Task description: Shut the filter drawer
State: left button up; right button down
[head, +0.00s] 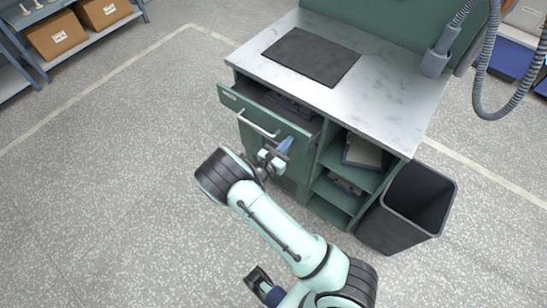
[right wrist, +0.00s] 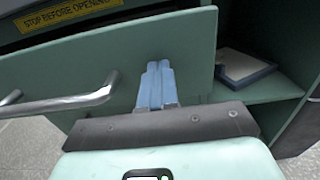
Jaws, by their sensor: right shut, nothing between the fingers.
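The filter drawer (head: 270,122) is the green drawer at the upper left of the green cabinet, and it stands pulled out. Its bar handle (head: 258,126) is on the front, and the handle also shows at the left of the right wrist view (right wrist: 60,105). A dark item (head: 290,104) lies inside the drawer. My right gripper (head: 285,145) is shut and empty, its blue fingertips (right wrist: 157,85) together in front of the drawer front, to the right of the handle. I cannot tell whether they touch it.
The worktop (head: 385,95) carries a dark mat (head: 311,57). Open shelves (head: 335,192) sit right of the drawer, with a dark bin (head: 405,215) beside them. A grey hose (head: 478,85) hangs at the right. The floor at left is clear.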

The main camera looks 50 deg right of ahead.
aim_at(300, 129)
jog(key=d, duration=0.7)
jog(key=shift+w+d, duration=0.3)
jog(key=shift+d, duration=0.1)
pick_arm(q)
jog(key=shift+a+f, duration=0.1)
pick_arm(e)
jog(key=shift+d+r, duration=0.1)
jog(key=shift+r, duration=0.05)
jog(key=shift+d+r, duration=0.1)
jog(key=shift+w+a, duration=0.1)
jog(key=shift+a, duration=0.25)
pick_arm(q)
jog(key=shift+s+a+r+p, duration=0.2)
jog(key=shift+s+a, duration=0.2)
jog(key=shift+s, duration=0.1)
jog(key=shift+s+a+r+p, duration=0.15)
jog(key=shift+s+a+r, duration=0.05)
jog(key=shift+s+a, duration=0.25)
pick_arm(e)
jog(key=s+a, duration=0.1)
jog(key=a, duration=1.3)
jog(key=shift+s+f, duration=0.15)
jog(key=shift+f, duration=0.1)
